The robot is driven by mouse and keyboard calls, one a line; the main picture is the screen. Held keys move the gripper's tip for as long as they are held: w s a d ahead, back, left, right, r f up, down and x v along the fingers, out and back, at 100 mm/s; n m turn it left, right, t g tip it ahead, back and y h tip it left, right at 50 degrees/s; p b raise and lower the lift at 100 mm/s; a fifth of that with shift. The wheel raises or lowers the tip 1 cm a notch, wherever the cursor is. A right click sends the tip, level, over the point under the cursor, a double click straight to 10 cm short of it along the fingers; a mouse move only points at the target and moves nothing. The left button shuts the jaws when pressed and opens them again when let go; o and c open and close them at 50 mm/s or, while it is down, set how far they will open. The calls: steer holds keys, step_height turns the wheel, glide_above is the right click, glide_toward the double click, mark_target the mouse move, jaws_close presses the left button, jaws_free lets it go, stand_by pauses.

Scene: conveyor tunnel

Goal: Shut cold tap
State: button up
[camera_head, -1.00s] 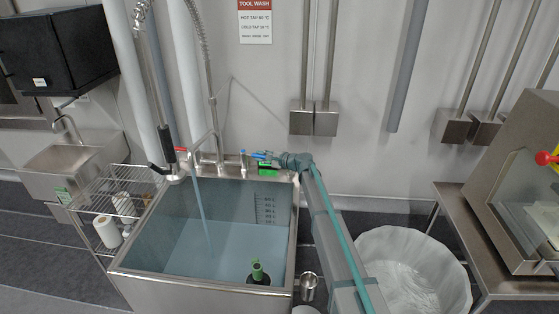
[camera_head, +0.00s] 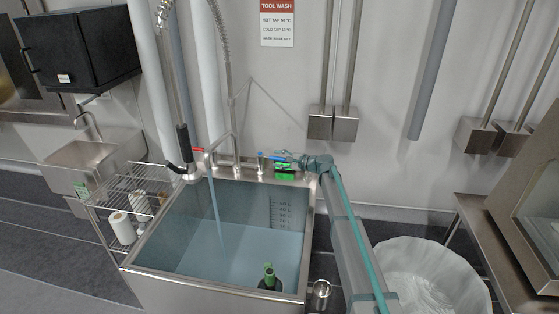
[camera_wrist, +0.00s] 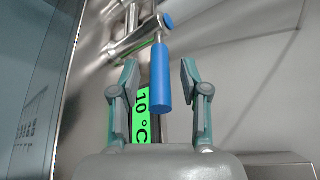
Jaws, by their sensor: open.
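The cold tap's blue lever (camera_wrist: 161,78) lies between the two fingers of my gripper (camera_wrist: 159,75) in the wrist view, with a gap on each side. My gripper is open and holds nothing. In the head view my gripper (camera_head: 287,158) is at the back right rim of the sink, beside the blue lever, which my gripper partly covers. The tap body (camera_wrist: 142,36) is bright metal. A stream of water (camera_head: 214,200) falls from the spout into the sink (camera_head: 310,235).
A green display (camera_wrist: 141,117) reading 10 °C sits behind the lever. A red lever (camera_head: 197,150) is at the left of the taps. A green-necked bottle (camera_head: 269,275) stands in the sink's water. A lined bin (camera_head: 430,262) and a metal table (camera_head: 500,240) are at the right.

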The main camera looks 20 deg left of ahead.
steer(key=v, duration=1.2)
